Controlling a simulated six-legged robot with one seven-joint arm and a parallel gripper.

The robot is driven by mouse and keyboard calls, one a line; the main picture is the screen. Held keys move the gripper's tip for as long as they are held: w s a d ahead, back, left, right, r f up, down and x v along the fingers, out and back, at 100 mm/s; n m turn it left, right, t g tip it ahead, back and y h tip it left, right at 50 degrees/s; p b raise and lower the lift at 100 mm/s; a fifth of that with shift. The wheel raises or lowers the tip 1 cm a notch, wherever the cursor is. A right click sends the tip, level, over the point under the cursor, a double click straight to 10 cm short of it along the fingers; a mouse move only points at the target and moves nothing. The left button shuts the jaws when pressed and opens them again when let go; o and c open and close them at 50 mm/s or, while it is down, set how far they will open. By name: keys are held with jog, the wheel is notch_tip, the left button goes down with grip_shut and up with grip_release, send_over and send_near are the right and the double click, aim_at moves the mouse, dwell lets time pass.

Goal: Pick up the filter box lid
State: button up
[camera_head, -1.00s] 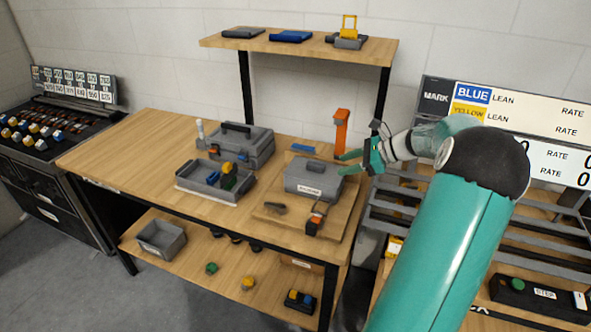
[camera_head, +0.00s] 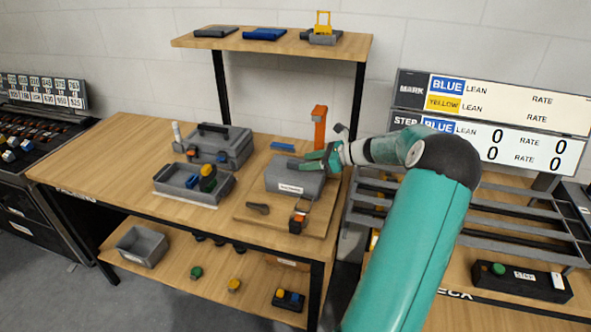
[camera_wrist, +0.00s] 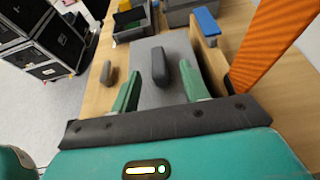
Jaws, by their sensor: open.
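The filter box (camera_head: 293,189) is a grey box with a white label on its front, standing on a wooden board on the bench. Its grey lid (camera_head: 284,173) is on top. In the wrist view the lid (camera_wrist: 148,97) lies below the fingers, with a dark raised handle (camera_wrist: 160,66) on it. My gripper (camera_head: 312,162) is open and empty at the lid's right side, over its top. In the wrist view its two green fingers (camera_wrist: 157,76) stand either side of the handle, with space on both sides. Whether they touch the lid cannot be told.
An orange upright post (camera_head: 320,127) stands close behind the gripper. A small dark handle-like piece (camera_head: 258,208) and an orange-black clamp-like device (camera_head: 299,215) lie on the board. A grey open tray (camera_head: 180,187) and grey case (camera_head: 235,150) are to the left. A shelf (camera_head: 275,43) is above.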

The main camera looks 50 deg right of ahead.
aim_at(299, 162)
jog(key=x, duration=0.5)
jog(key=shift+a+r, duration=0.1)
grip_shut()
